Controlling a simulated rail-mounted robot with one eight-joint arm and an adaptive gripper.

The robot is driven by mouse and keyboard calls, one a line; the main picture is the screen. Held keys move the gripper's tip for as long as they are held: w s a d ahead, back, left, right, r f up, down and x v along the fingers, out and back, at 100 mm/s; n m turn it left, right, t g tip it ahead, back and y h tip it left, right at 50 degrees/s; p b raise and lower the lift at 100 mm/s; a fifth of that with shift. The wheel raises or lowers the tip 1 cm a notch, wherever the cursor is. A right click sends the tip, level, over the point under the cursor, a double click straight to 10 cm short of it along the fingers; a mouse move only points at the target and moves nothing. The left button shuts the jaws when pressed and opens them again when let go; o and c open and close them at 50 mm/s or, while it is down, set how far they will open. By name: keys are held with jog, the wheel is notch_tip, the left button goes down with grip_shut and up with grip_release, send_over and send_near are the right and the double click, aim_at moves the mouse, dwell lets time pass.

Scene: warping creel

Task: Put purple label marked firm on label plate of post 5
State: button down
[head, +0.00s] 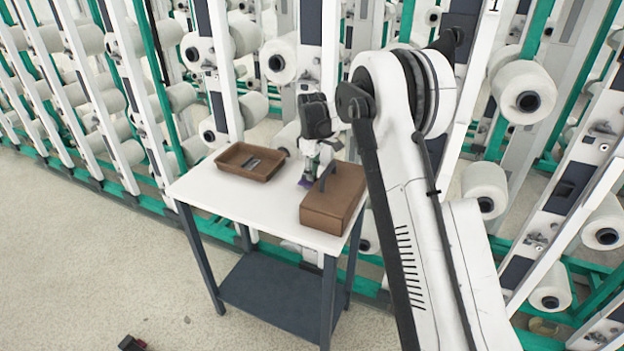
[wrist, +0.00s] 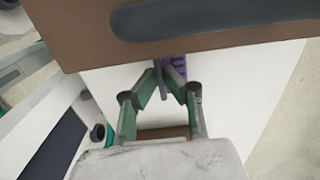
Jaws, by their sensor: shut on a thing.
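A purple label (wrist: 179,66) shows in the wrist view between and beyond my fingertips, partly hidden by them and close to the brown box. In the head view a small bit of the purple label (head: 304,183) shows under my gripper (head: 309,172). My gripper (wrist: 168,76) also shows in the wrist view, with its green-sided fingers closed together on the label at the table, beside the brown box. The marking on the label is not legible. Creel posts stand behind the table; I cannot tell which is post 5.
A white-topped table (head: 208,200) holds a brown box with a dark handle (head: 330,208) and a shallow brown tray (head: 232,170) with a grey item (head: 253,165) inside. Creel posts with white bobbins (head: 278,60) stand close behind. Floor in front is mostly clear, with a small dark object (head: 132,343).

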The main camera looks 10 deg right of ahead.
jog(key=shift+f, duration=1)
jog(key=shift+f, duration=0.2)
jog(key=c, duration=1.9)
grip_release()
jog(key=shift+o, duration=0.2)
jog(key=shift+r, duration=0.2)
